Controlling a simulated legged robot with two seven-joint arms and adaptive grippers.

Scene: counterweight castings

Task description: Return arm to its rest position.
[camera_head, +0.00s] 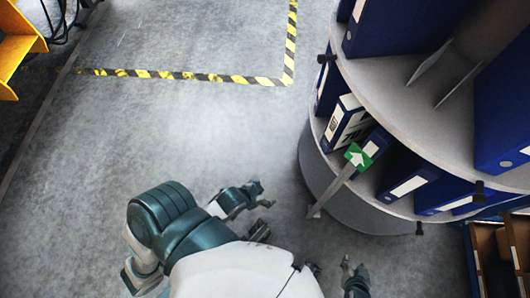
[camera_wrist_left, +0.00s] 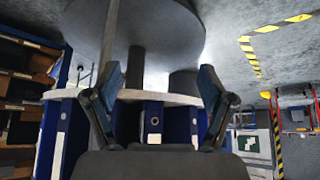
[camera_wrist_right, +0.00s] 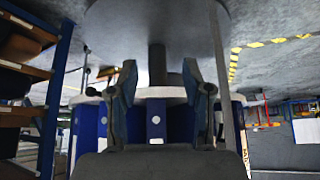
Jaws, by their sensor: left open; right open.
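My left gripper (camera_head: 265,195) is over the bare floor, to the left of the round shelf unit, open and empty. In the left wrist view its two fingers (camera_wrist_left: 160,75) stand apart with nothing between them. My right gripper (camera_head: 354,270) is near the bottom edge of the head view, partly cut off, below the shelf unit. In the right wrist view its fingers (camera_wrist_right: 160,68) are apart, with nothing held. Both wrist views look towards the shelf unit, which appears upside down behind the fingers. Neither gripper visibly touches anything.
A round grey shelf unit (camera_head: 386,82) with blue binders (camera_head: 345,122) stands at the right. Open floor (camera_head: 190,125) lies left, with yellow-black tape (camera_head: 180,75) beyond.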

